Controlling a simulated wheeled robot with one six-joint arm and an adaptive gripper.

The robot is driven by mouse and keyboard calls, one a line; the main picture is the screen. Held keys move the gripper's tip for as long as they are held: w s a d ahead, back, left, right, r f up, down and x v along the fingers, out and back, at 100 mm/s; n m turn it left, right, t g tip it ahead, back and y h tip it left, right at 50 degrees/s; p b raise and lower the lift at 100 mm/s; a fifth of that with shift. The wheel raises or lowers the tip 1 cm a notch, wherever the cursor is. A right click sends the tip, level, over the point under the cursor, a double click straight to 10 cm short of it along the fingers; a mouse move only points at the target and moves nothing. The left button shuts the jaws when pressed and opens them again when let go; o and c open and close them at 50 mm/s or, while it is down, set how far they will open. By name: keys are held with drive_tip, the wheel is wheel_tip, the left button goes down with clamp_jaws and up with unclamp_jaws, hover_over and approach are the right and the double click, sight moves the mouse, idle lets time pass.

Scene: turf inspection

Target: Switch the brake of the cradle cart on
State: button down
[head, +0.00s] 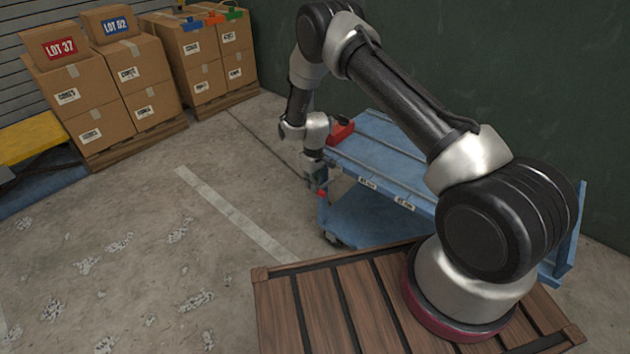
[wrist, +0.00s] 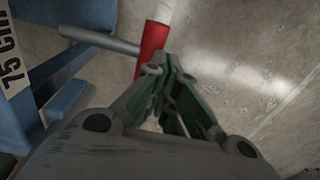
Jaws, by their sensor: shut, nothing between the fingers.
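The blue cart (head: 370,212) stands beside the wooden platform in the head view, with a flat slatted top and a lower deck. In the wrist view its blue frame (wrist: 70,95) is at the left. A red grip (wrist: 153,50) on a grey bar (wrist: 98,39) sticks out from the cart's side; its red also shows in the head view (head: 322,193). My gripper (head: 316,186) points down at the cart's near left corner. In the wrist view my gripper (wrist: 168,72) is shut and empty, its tips over or against the red grip's lower end. I cannot tell whether they touch.
A red object (head: 341,131) lies on the cart's far left end. A caster (head: 333,239) shows under the near corner. Stacked cartons (head: 100,95) on pallets stand at the back left. The floor (head: 150,240) left of the cart is clear. A dark green wall (head: 530,80) rises behind it.

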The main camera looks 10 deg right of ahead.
wheel_tip(320, 180, down, 9)
idle(0.8)
drive_tip(key=shift+a, duration=0.1)
idle(0.4)
drive_tip(key=s+a+r, duration=0.7)
drive_tip(key=a, duration=0.2)
drive_tip(key=shift+a, duration=0.35)
drive_tip(key=shift+r, duration=0.1)
